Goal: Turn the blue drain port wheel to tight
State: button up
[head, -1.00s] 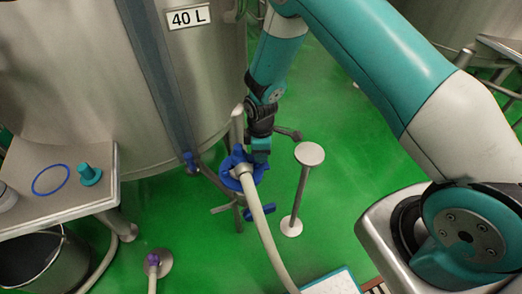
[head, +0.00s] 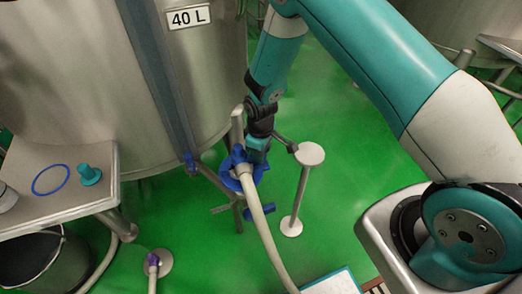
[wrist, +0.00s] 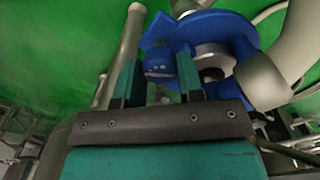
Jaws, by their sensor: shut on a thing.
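The blue drain port wheel (head: 230,183) sits around the port at the foot of the 40 L tank, with a pale hose (head: 262,222) running from its centre. My gripper (head: 255,157) is at the wheel's upper right side. In the wrist view the wheel (wrist: 232,35) fills the upper middle. A blue knob (wrist: 160,62) on its rim stands between the two fingers of my gripper (wrist: 157,80), and the gripper is shut on it. The fingers hide part of the wheel. No tight mark is readable.
The steel tank (head: 90,70) rises behind the port. A round-topped post (head: 309,154) stands close to the right of the wheel. A steel side table (head: 90,198) is at left, with a blue ring and a teal knob on it. Green floor lies open at right.

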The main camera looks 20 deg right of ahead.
jog(key=o, duration=0.9)
jog(key=shift+r, duration=0.1)
notch_tip(320, 180, up, 17)
jog(key=shift+r, duration=0.15)
